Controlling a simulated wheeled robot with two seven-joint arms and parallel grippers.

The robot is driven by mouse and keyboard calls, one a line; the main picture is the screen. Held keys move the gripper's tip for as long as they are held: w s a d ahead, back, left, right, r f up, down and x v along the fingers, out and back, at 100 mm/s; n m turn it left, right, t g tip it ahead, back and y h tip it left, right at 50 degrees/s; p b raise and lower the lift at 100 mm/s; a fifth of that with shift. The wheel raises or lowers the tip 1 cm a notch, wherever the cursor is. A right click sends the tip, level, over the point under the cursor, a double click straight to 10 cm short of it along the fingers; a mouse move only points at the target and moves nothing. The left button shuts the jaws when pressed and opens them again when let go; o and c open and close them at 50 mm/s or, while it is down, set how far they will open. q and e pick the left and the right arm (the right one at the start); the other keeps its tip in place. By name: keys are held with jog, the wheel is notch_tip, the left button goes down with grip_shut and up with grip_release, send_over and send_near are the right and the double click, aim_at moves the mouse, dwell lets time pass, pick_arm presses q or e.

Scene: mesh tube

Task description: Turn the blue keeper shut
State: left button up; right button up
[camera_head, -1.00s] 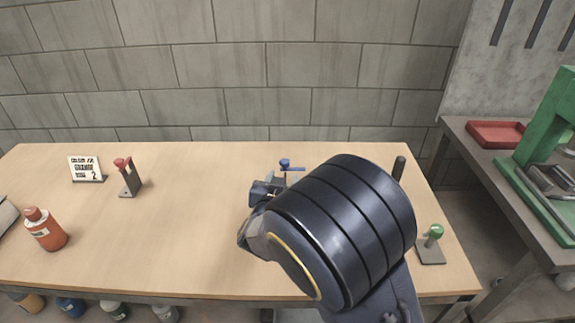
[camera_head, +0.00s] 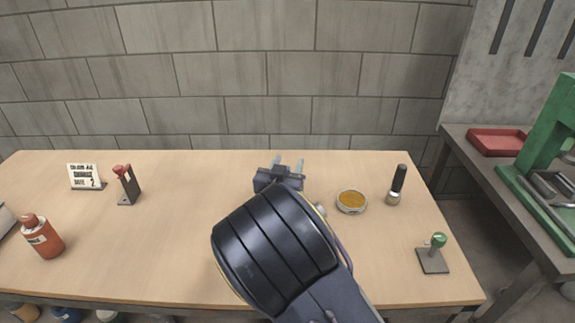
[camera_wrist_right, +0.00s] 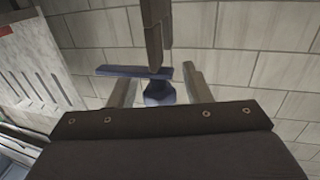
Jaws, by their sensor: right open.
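The blue keeper (camera_wrist_right: 158,92) shows in the right wrist view, with a flat blue bar (camera_wrist_right: 118,71) across it and a grey-brown post (camera_wrist_right: 154,28) meeting it from the top of the picture. My right gripper (camera_wrist_right: 159,72) is open, with one finger on each side of the blue keeper. A gap shows on both sides, though the bar reaches close to the fingers. In the head view my right gripper (camera_head: 287,160) points towards the wall, and its body and wrist hide the keeper. My left gripper is in neither view.
A green-knobbed stand (camera_head: 436,254) is at the right and a red-topped stand (camera_head: 126,185) at the left. A round amber dish (camera_head: 351,202) and a black-handled tool (camera_head: 397,184) stand right of my wrist. A red-orange bottle (camera_head: 43,238) is at the left. The table's middle left is clear.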

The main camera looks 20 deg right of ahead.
grip_shut()
jog(key=shift+s+a+n+g+y+p, duration=0.15)
jog(key=shift+a+n+g+y+p, duration=0.6)
jog(key=shift+n+y, duration=2.85)
jog(key=shift+s+a+n+g+y+b, duration=0.15)
jog(key=shift+n+g+y, duration=1.75)
jog(key=shift+y, duration=2.75)
jog(key=shift+s+a+n+g+y+p, duration=0.1)
jog(key=shift+a+n+g+y+p, duration=0.3)
jog(key=shift+n+y, duration=3.45)
jog(key=shift+a+m+y, duration=0.15)
jog(key=shift+m+y, duration=0.1)
jog(key=shift+y, duration=0.05)
grip_release()
